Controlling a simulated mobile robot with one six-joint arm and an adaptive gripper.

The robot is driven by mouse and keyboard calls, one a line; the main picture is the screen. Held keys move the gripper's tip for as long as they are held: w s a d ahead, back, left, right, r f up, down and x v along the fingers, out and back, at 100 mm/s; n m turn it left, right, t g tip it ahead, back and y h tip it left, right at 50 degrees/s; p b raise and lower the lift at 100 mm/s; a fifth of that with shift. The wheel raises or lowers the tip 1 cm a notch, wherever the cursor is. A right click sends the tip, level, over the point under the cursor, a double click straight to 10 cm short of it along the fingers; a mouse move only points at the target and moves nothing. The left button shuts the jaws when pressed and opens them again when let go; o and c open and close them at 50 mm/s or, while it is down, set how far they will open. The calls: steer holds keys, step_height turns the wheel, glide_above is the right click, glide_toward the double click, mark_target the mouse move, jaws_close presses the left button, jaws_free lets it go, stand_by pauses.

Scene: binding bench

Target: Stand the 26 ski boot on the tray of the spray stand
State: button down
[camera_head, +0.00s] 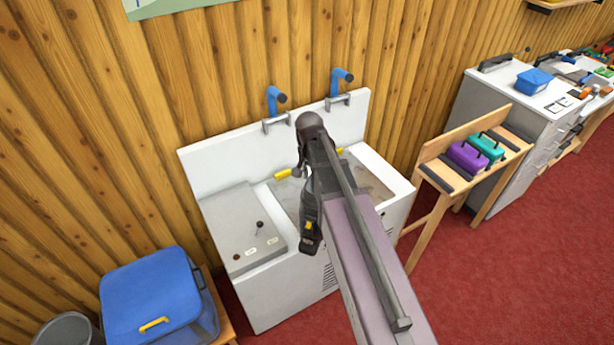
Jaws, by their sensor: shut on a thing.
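The spray stand (222,155) is a white cabinet with a tall back panel and two blue spray heads (273,98) (340,80). Its recessed tray area (375,185) is partly hidden by my arm. My gripper (314,181) is over the stand, mostly hidden behind my own arm, and appears shut on a dark boot. The ski boot (309,215) is dark with a yellow mark and hangs in front of the tray area. Its size number is not readable. I cannot tell whether it touches the tray.
A grey panel with a small lever (259,226) covers the stand's left side. A blue lidded bin (155,290) is at lower left. A wooden rack (465,185) with purple and teal blocks stands at right, before a cluttered white bench (515,85). Red floor is open at right.

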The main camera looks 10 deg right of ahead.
steer(key=r+m+p, duration=0.1)
steer(key=m, duration=0.1)
steer(key=d+r+m+p, duration=0.1)
steer(key=m, duration=0.1)
steer(key=w+d+r+m, duration=0.1)
steer(key=m, duration=0.1)
steer(key=shift+d+r+p, duration=0.1)
steer(key=shift+p, duration=0.3)
steer(key=r+m+p, duration=0.1)
steer(key=m, duration=0.1)
steer(key=d+r+m, duration=0.1)
steer(key=d+m+p, duration=0.1)
steer(key=m, duration=0.1)
steer(key=shift+w+r+m+p, duration=0.3)
steer(key=shift+r+p, duration=0.05)
steer(key=shift+r, duration=0.05)
steer(key=w+d+r+m+y+p, duration=0.1)
steer(key=d+r+m+p, duration=0.3)
steer(key=m, duration=0.6)
steer(key=shift+r+m+p, duration=0.3)
steer(key=shift+r+p, duration=0.05)
steer(key=shift+d, duration=0.15)
